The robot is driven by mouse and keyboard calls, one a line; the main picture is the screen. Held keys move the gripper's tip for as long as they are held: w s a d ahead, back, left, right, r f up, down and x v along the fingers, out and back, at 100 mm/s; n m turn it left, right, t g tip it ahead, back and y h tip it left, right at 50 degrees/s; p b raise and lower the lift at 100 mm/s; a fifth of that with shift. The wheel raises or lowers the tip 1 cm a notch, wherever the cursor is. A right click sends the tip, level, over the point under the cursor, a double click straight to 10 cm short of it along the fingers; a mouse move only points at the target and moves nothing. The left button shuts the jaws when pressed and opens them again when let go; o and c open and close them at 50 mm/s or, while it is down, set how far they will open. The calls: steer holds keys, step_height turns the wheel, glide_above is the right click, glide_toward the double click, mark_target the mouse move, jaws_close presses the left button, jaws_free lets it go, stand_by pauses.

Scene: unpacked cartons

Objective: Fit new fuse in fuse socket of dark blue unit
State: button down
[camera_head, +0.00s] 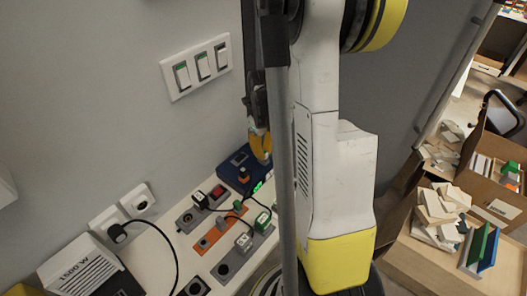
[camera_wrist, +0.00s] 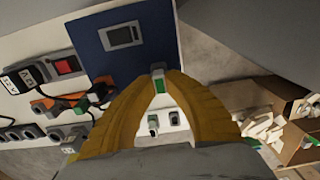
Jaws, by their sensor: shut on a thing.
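The dark blue unit (camera_head: 229,169) lies at the back of the white bench, by the wall. In the wrist view its blue face (camera_wrist: 92,28) fills the upper middle, with a grey-framed rectangular part (camera_wrist: 123,34) on it. My gripper (camera_wrist: 158,78) has yellow fingers closed together on a small grey and green piece, seemingly the new fuse (camera_wrist: 158,84). The piece is at the unit's lower right edge in that view; I cannot tell whether it touches the unit. In the head view my gripper (camera_head: 260,146) is just above the unit, partly behind my arm. The fuse socket is not clearly identifiable.
An orange socket strip (camera_head: 217,233), grey sockets and plugs with black cables crowd the bench (camera_head: 165,238) in front of the unit. A wall switch panel (camera_head: 196,67) is above. Open cartons (camera_head: 440,262) with loose pieces stand at the right.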

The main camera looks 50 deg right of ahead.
steer(key=shift+f, duration=0.3)
stand_by(0.5)
steer(key=c, duration=1.4)
jaws_free()
steer(key=shift+r, duration=0.1)
step_height(320, 180, up, 12)
steer(key=shift+f, duration=0.1)
